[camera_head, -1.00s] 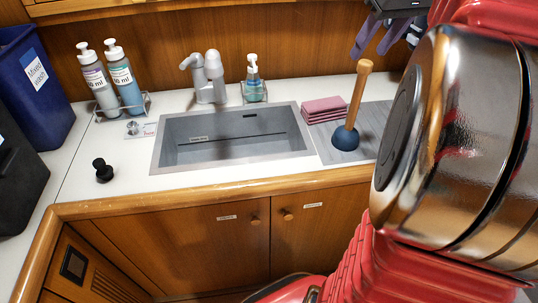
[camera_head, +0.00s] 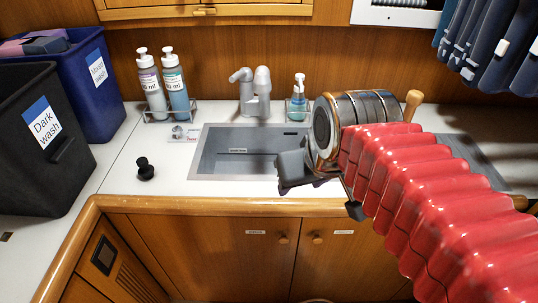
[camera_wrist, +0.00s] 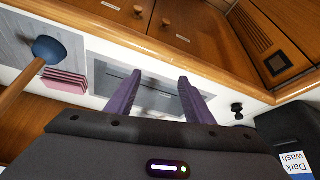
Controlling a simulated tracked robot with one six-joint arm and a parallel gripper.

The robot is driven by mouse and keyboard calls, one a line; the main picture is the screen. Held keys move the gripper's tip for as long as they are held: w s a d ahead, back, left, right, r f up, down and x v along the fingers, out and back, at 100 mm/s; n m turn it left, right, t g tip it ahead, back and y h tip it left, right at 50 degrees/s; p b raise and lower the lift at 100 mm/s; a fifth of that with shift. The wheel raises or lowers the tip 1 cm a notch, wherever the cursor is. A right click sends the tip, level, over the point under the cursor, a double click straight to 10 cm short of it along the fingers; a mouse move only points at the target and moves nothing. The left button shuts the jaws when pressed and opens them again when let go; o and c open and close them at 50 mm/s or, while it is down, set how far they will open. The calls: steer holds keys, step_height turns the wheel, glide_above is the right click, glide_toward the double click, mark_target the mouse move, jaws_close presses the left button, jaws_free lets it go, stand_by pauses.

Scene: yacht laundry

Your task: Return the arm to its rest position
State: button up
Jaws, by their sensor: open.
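My gripper (camera_head: 322,195) is over the front right of the sink in the head view, with the red-sleeved arm reaching in from the lower right. In the wrist view, its two purple fingers (camera_wrist: 158,82) stand apart with nothing between them. The sink (camera_head: 228,158) and counter are beyond the fingers. In the head view my arm hides the right part of the sink and most of the plunger; only the top of its wooden handle (camera_head: 412,103) shows.
The plunger's blue cup (camera_wrist: 47,49) and pink sponges (camera_wrist: 64,83) show in the wrist view. Two pump bottles (camera_head: 164,85), a faucet (camera_head: 256,92) and a soap dispenser (camera_head: 298,98) line the back. A black stopper (camera_head: 145,169) and dark bin (camera_head: 42,140) are left. Dark garments (camera_head: 490,40) hang upper right.

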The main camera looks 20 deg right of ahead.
steer(key=s+a+f, duration=0.2)
steer(key=f, duration=0.1)
steer(key=shift+s+a+f, duration=0.1)
steer(key=shift+s+a, duration=0.1)
steer(key=shift+a, duration=0.05)
stand_by(1.0)
